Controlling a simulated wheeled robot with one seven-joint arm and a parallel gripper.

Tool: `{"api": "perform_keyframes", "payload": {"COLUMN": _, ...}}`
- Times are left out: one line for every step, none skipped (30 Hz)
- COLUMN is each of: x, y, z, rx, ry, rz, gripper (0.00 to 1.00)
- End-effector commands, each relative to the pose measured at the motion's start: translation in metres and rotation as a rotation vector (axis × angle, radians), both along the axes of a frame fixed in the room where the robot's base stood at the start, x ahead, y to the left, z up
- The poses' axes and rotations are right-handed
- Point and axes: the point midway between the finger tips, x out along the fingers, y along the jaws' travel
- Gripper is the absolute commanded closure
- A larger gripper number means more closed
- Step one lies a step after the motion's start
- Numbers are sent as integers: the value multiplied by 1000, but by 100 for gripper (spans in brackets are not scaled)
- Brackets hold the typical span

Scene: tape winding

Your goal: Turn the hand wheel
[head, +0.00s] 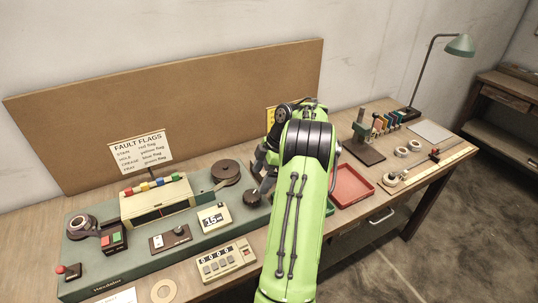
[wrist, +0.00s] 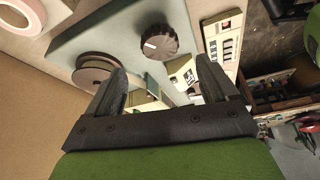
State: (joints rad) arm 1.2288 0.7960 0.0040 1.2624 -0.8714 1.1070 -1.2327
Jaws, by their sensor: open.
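The hand wheel, a dark ribbed knob with a white mark (wrist: 158,42), stands on the grey-green machine top; in the head view it (head: 252,198) shows just left of my arm. My gripper (wrist: 160,68) is open and empty in the wrist view, its two grey fingers spread apart. The wheel appears beyond the fingertips, between them and higher in the picture, apart from both. In the head view my green arm hides most of the gripper.
A brown reel (head: 226,172) stands close to the wheel. A small display reading 15 (head: 214,218) and a counter box (head: 228,258) are near it. A red tray (head: 352,186) lies right of my arm. A sign (head: 139,148) and brown board (head: 180,110) stand behind.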

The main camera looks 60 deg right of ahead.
Motion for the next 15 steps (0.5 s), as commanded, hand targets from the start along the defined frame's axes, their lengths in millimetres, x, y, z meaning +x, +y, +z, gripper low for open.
{"api": "perform_keyframes", "payload": {"x": -4, "y": -5, "z": 20, "rx": -2, "ry": -3, "rz": -2, "gripper": 14}}
{"api": "perform_keyframes", "payload": {"x": -7, "y": -8, "z": 29, "rx": -2, "ry": -2, "rz": -2, "gripper": 14}}
{"api": "perform_keyframes", "payload": {"x": -10, "y": -11, "z": 39, "rx": -2, "ry": -2, "rz": -3, "gripper": 14}}
{"api": "perform_keyframes", "payload": {"x": -12, "y": -12, "z": 46, "rx": -1, "ry": -2, "rz": -3, "gripper": 14}}
{"api": "perform_keyframes", "payload": {"x": -14, "y": -15, "z": 53, "rx": -1, "ry": -2, "rz": -2, "gripper": 14}}
{"api": "perform_keyframes", "payload": {"x": -16, "y": -17, "z": 60, "rx": 0, "ry": -2, "rz": -2, "gripper": 14}}
{"api": "perform_keyframes", "payload": {"x": -18, "y": -18, "z": 65, "rx": 0, "ry": -2, "rz": -2, "gripper": 14}}
{"api": "perform_keyframes", "payload": {"x": -19, "y": -19, "z": 70, "rx": 0, "ry": -1, "rz": -1, "gripper": 14}}
{"api": "perform_keyframes", "payload": {"x": -20, "y": -21, "z": 74, "rx": 0, "ry": -1, "rz": 0, "gripper": 14}}
{"api": "perform_keyframes", "payload": {"x": -21, "y": -21, "z": 76, "rx": 1, "ry": -1, "rz": 0, "gripper": 14}}
{"api": "perform_keyframes", "payload": {"x": -22, "y": -22, "z": 78, "rx": 1, "ry": -1, "rz": 0, "gripper": 14}}
{"api": "perform_keyframes", "payload": {"x": -22, "y": -23, "z": 79, "rx": 1, "ry": -1, "rz": 0, "gripper": 14}}
{"api": "perform_keyframes", "payload": {"x": -23, "y": -23, "z": 80, "rx": 1, "ry": 0, "rz": 0, "gripper": 14}}
{"api": "perform_keyframes", "payload": {"x": -23, "y": -23, "z": 80, "rx": 1, "ry": 1, "rz": 0, "gripper": 14}}
{"api": "perform_keyframes", "payload": {"x": -23, "y": -23, "z": 79, "rx": 1, "ry": 1, "rz": 0, "gripper": 14}}
